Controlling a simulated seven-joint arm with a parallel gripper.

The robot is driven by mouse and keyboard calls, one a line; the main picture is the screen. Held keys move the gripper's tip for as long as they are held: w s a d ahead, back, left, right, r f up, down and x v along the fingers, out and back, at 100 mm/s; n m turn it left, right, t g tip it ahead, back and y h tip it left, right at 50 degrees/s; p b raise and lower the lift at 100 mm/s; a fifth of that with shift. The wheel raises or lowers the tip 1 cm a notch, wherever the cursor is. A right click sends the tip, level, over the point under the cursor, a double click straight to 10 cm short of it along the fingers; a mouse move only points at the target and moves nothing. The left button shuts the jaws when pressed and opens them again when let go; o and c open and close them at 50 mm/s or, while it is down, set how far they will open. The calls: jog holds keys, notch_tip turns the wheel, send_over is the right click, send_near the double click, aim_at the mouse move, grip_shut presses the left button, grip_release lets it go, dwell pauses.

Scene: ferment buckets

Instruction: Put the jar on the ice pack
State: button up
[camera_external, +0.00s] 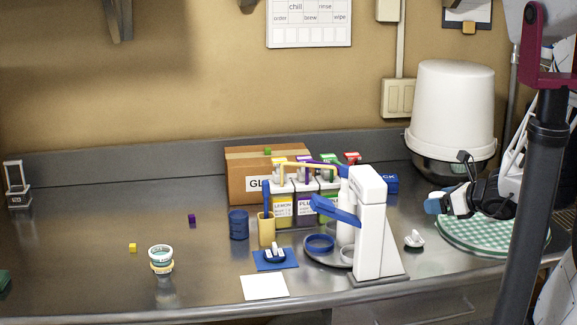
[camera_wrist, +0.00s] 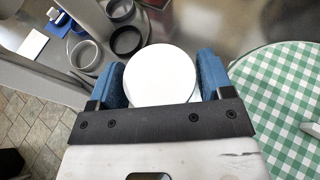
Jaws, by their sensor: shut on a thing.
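My gripper (camera_wrist: 160,85) is shut on a round white-topped thing, which I take to be the jar (camera_wrist: 160,72). Its blue fingers press on both sides of it, and its sides and base are hidden. In the external view my gripper (camera_external: 446,204) is at the right, by the left edge of the green checked cloth; the jar cannot be clearly made out there. A blue block with white letters ending in "CK" (camera_external: 391,184), possibly the ice pack, lies behind the white dispenser stand, partly hidden by it.
The white dispenser stand (camera_external: 370,225) rises left of my gripper, with a round tray of rings at its foot. A small white-handled thing (camera_external: 414,239) sits between stand and checked cloth (camera_external: 490,236). A large white bucket (camera_external: 452,105) stands behind. The left counter is mostly free.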

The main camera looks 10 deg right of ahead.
jog(key=w+r+n, duration=0.1)
jog(key=w+r, duration=0.1)
jog(key=w, duration=0.9)
jog(key=w+r+n+g+y, duration=0.1)
jog(key=w+r, duration=0.1)
jog(key=w, duration=0.9)
jog(key=shift+d+g, duration=0.2)
jog(key=shift+g, duration=0.1)
jog(key=w+f, duration=0.1)
jog(key=w, duration=1.5)
jog(key=shift+a+f, duration=0.2)
jog(key=shift+a, duration=0.1)
jog(key=shift+f, duration=0.15)
jog(key=shift+f, duration=1.6)
jog(key=shift+f, duration=0.15)
jog(key=o, duration=1)
